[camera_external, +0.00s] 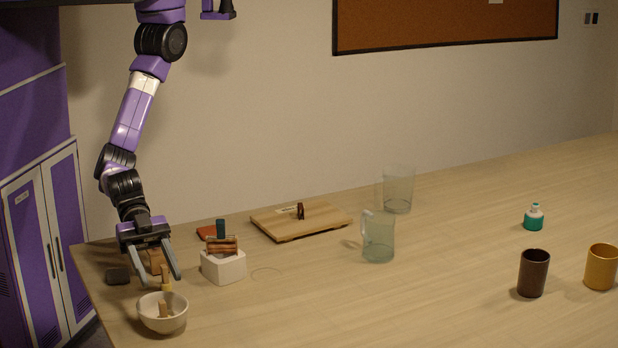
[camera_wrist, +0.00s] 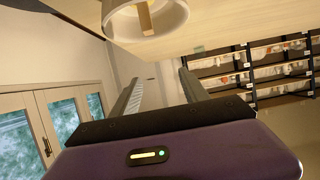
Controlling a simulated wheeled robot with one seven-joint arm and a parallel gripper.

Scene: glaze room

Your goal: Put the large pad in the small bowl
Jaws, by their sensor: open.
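A small cream bowl (camera_external: 152,322) stands near the front left edge of the table. A tan stick-like piece (camera_external: 163,309) leans inside it. In the wrist view the bowl (camera_wrist: 174,28) is at the top, with the tan piece (camera_wrist: 145,17) in it. My gripper (camera_external: 160,280) points down just behind and above the bowl. Its fingers are spread and I see nothing held between them; they also show apart in the wrist view (camera_wrist: 160,75). A dark grey block (camera_external: 118,276) lies left of the gripper. I cannot tell which piece is the large pad.
A tan block (camera_external: 155,262) and a yellowish piece (camera_external: 167,285) stand by the fingers. A white holder (camera_external: 224,267) with brown pieces is to the right. Beyond are a wooden board (camera_external: 325,223), a clear jug (camera_external: 378,240) and a glass (camera_external: 398,190). The table's centre front is clear.

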